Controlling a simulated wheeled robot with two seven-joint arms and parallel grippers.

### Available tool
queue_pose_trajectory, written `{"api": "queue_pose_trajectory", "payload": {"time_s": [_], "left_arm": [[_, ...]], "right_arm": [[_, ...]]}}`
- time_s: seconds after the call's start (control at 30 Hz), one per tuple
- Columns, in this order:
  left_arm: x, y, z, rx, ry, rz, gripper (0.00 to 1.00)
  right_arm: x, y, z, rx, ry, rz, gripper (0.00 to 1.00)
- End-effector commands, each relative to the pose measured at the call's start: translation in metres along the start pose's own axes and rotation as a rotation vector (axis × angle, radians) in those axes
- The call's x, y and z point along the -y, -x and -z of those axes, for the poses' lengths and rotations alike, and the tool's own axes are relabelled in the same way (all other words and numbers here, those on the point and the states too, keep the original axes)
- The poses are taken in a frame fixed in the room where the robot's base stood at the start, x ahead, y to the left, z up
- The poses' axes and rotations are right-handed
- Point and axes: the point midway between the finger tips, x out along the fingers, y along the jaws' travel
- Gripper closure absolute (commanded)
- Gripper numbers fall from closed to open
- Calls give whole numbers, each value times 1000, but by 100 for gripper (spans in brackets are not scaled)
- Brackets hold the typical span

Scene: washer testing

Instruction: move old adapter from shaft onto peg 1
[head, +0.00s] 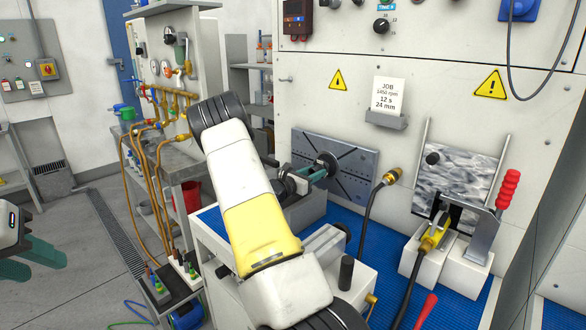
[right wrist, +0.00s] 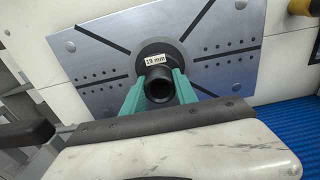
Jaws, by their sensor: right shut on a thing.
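The old adapter is a dark hollow cylinder (right wrist: 159,90) with a "19 mm" label, in front of the slotted metal plate (right wrist: 105,45). A round dark flange shows behind it. My right gripper (right wrist: 160,84) is shut on the adapter, with one green finger on each side. In the head view, my right gripper (head: 312,173) is at the plate (head: 355,178), and the adapter is mostly hidden. The shaft is hidden too. My left gripper (head: 32,262) is at the far left edge, open and empty, away from the bench. I cannot make out peg 1.
My right arm crosses the middle of the head view and hides part of the bench. A gooseneck hose (head: 368,215) stands right of the plate. A clamp with a red handle (head: 508,188) stands further right. Blue mat (head: 345,218) covers the bench.

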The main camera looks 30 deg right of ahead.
Motion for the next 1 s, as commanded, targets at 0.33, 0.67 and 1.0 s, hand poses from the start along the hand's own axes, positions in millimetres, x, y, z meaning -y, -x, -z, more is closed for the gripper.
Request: {"api": "queue_pose_trajectory", "payload": {"time_s": [0.33,0.67,1.0], "left_arm": [[0,0,0,0,0,0,64],[0,0,0,0,0,0,64],[0,0,0,0,0,0,64]], "right_arm": [[0,1,-1,3,-1,1,100],[0,15,-1,2,-1,0,100],[0,36,-1,2,-1,0,100]]}}
